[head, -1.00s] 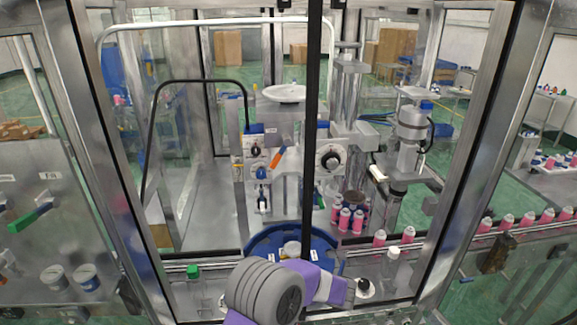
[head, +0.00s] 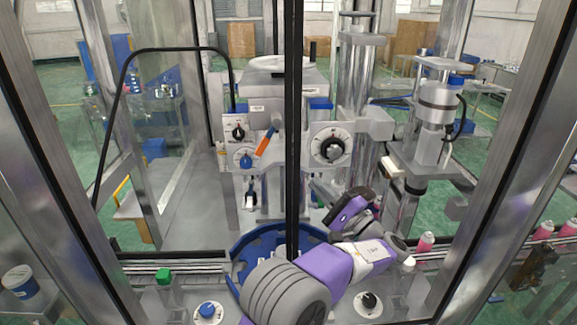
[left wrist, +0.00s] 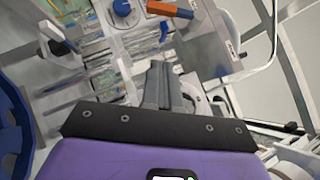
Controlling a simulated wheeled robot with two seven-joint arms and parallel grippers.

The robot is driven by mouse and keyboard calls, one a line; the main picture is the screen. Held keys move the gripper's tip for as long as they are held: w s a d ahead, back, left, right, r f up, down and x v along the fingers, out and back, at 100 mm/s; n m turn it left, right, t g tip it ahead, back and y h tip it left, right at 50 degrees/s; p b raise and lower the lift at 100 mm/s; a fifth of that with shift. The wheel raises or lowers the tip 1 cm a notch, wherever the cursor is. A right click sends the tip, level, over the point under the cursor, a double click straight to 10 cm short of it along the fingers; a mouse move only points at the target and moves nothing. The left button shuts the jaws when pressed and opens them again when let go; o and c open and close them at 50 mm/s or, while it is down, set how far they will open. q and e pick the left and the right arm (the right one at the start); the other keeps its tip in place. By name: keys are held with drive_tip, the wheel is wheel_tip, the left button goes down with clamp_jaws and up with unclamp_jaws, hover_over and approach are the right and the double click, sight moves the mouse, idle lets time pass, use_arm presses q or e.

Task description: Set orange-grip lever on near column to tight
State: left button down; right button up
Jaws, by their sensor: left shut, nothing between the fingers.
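The orange-grip lever (head: 265,143) sits on the front of the near column (head: 272,105), tilted with its upper end to the right. It also shows at the top of the left wrist view (left wrist: 170,9), beside a blue knob. My left gripper (head: 317,192) is in front of the column, below and to the right of the lever and apart from it. In the left wrist view its fingers (left wrist: 158,80) are together and empty, pointing toward the column front. My right gripper is in neither view.
A black-and-white dial (head: 331,148) sits right of the lever. A black dial (head: 238,130) and a blue knob (head: 246,158) sit to its left. A dark vertical frame post (head: 293,120) crosses the view.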

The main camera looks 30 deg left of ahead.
use_arm(q)
drive_tip(key=p, duration=0.2)
approach(268, 134)
drive_tip(key=w+a+f, duration=0.3)
drive_tip(key=w+a, duration=0.1)
drive_tip(key=shift+s+a+r, duration=0.35)
drive_tip(key=shift+a+r, duration=0.1)
drive_tip(key=shift+a, duration=0.1)
drive_tip(key=shift+s+a+r, duration=0.4)
drive_tip(key=shift+a, duration=0.15)
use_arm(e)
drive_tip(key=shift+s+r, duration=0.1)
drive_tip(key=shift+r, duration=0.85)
